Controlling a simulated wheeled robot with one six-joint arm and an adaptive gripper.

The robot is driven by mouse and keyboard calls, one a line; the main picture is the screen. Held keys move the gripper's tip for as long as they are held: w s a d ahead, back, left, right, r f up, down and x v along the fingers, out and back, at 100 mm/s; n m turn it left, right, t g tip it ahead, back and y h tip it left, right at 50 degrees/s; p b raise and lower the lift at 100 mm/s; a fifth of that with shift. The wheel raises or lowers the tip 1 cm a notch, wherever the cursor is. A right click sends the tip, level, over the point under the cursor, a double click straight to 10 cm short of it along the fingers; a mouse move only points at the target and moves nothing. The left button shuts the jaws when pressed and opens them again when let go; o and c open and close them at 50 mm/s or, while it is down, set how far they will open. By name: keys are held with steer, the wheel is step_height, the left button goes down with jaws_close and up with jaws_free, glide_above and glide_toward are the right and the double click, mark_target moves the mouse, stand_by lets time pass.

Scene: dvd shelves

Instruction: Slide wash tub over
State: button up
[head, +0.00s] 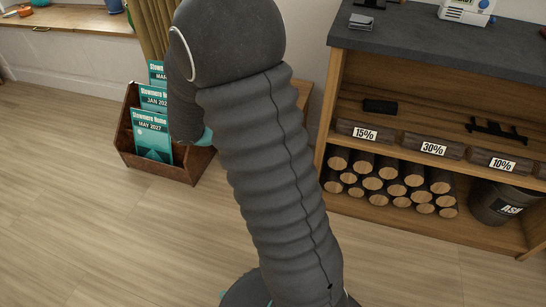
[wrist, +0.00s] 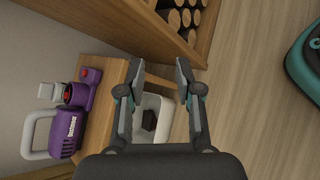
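A white tub (wrist: 168,106), probably the wash tub, is in the wrist view with a dark brown thing (wrist: 149,119) in it. It is partly hidden by my gripper and by a wooden stand (wrist: 101,112) on its left. My gripper (wrist: 157,75) is open, with its two fingers apart and the tub showing between and beyond them. No contact with the tub is visible. In the head view my arm covers this area, so neither the tub nor the fingers can be made out there.
A purple appliance (wrist: 67,122) is on the wooden stand. A shelf unit (head: 345,90) holds stacked logs (head: 385,180) and an ash bucket (head: 500,203). A wooden magazine rack (head: 185,168) stands on the left. The floor (head: 110,235) in front is clear.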

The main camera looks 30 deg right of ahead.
steer(key=s+a+r+m+t+y+p, duration=0.4)
steer(key=s+a+r+m+t+y, duration=0.3)
steer(key=s+a+r+y, duration=0.4)
steer(key=s+a+r+m, duration=0.1)
steer(key=s+a+r, duration=0.4)
steer(key=shift+s+a+r+y, duration=0.2)
steer(key=shift+a+r+y, duration=0.15)
steer(key=shift+r+y, duration=0.05)
steer(key=shift+a, duration=0.1)
